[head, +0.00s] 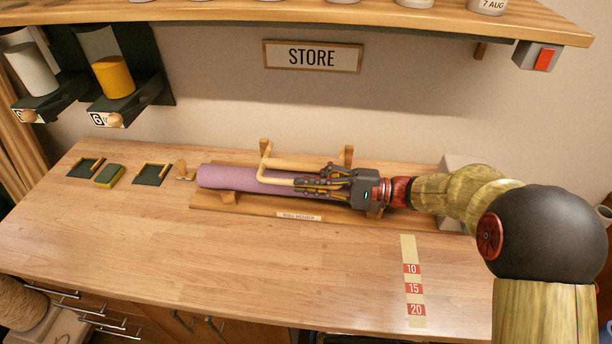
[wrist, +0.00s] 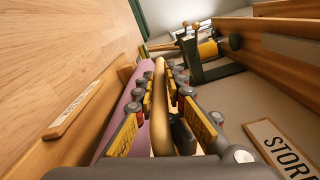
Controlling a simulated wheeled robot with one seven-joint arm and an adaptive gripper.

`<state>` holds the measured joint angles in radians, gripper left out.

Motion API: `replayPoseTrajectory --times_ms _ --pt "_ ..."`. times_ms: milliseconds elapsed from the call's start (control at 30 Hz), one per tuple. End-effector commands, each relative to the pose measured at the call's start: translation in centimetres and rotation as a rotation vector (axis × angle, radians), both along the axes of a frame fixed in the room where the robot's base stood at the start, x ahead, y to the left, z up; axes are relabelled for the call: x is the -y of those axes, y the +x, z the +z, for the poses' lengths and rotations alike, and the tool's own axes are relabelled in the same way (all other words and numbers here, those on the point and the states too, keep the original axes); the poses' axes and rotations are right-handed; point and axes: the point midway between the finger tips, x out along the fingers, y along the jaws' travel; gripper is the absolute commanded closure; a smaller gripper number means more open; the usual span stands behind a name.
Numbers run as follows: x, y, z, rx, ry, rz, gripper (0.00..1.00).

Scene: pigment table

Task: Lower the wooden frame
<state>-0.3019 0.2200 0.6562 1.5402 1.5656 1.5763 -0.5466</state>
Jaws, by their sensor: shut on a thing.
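The wooden frame (head: 275,181) is a pale rounded bar with a side arm running back to upright posts behind a purple roll. My gripper (head: 305,184) is shut on its front bar, reaching in from the right. In the wrist view, the frame's bar (wrist: 159,95) runs lengthwise between my fingers (wrist: 160,110). The purple roll (head: 221,177) lies on the wooden roll holder (head: 262,212), close beside the bar; it also shows in the wrist view (wrist: 122,117). I cannot tell whether bar and roll touch. My gripper hides the bar's right part.
A shelf (head: 420,16) overhangs the back of the table, with a STORE sign (head: 311,57) below it. Left of the roll are small dark trays (head: 150,174) and a green-yellow sponge (head: 109,176). A numbered strip (head: 412,280) lies front right.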

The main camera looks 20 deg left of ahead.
Motion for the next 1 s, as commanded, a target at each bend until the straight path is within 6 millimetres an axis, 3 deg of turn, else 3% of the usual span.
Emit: replayPoseTrajectory --times_ms 300,767,800,1000 --pt "0.1 0.3 -1.4 -0.004 0.000 -0.009 1.00" --pt "0.1 0.4 -1.5 -0.003 0.001 -0.011 1.00" --pt "0.1 0.4 -1.5 -0.003 0.001 -0.011 0.87" --pt "0.1 0.4 -1.5 -0.001 0.000 -0.010 0.76"
